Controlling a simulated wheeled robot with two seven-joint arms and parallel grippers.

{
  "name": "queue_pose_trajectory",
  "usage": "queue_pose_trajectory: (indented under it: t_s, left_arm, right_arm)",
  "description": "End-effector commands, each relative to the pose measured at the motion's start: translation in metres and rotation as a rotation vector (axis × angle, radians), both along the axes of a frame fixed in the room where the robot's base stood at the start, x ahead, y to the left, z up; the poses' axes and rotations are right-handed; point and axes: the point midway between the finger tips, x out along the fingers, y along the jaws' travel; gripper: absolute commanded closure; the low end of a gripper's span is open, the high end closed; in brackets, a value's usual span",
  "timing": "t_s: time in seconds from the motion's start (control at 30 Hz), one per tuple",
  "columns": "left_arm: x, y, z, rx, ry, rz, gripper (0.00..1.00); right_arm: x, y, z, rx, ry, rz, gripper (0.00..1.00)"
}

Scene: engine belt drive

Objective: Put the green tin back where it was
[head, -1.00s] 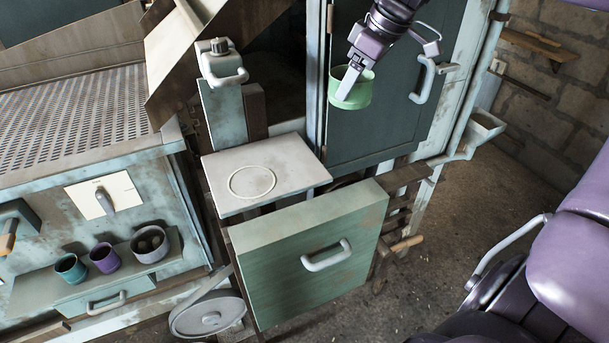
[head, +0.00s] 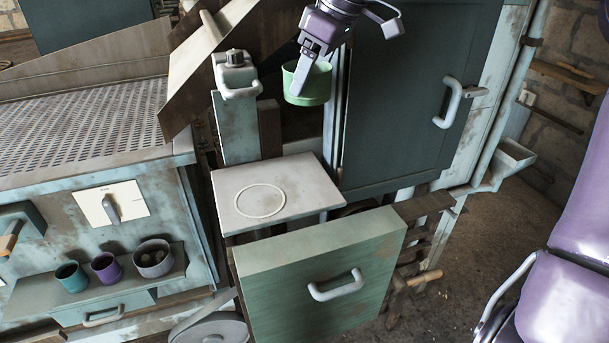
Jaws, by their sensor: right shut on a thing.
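The green tin (head: 310,88) is an open-topped, light green cup in the upper middle of the head view. My right gripper (head: 303,82) comes from above and is shut on its wall, one finger inside the tin. The tin hangs in the air, left of the dark cabinet door. Below and to the left is a pale plate (head: 300,185) with a thin ring (head: 260,201) marked on it; nothing stands in the ring. My left gripper is not in view.
A teal cup (head: 72,277), a purple cup (head: 107,268) and a grey pot (head: 154,258) stand on the shelf at lower left. A green drawer (head: 320,285) with a grey handle juts out below the plate. The dark door (head: 400,110) stands right of the tin.

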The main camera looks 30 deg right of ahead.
Motion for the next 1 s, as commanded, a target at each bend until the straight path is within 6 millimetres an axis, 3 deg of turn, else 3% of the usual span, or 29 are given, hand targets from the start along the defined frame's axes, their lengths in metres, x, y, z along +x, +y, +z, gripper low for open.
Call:
queue_pose_trajectory:
  t_s: [0.5,1.0]
  left_arm:
    - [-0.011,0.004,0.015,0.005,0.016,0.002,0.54]
    - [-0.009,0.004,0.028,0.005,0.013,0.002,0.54]
  right_arm:
    - [-0.001,0.000,-0.125,0.003,0.006,0.001,0.55]
    - [-0.001,0.000,-0.188,0.001,0.004,0.000,0.55]
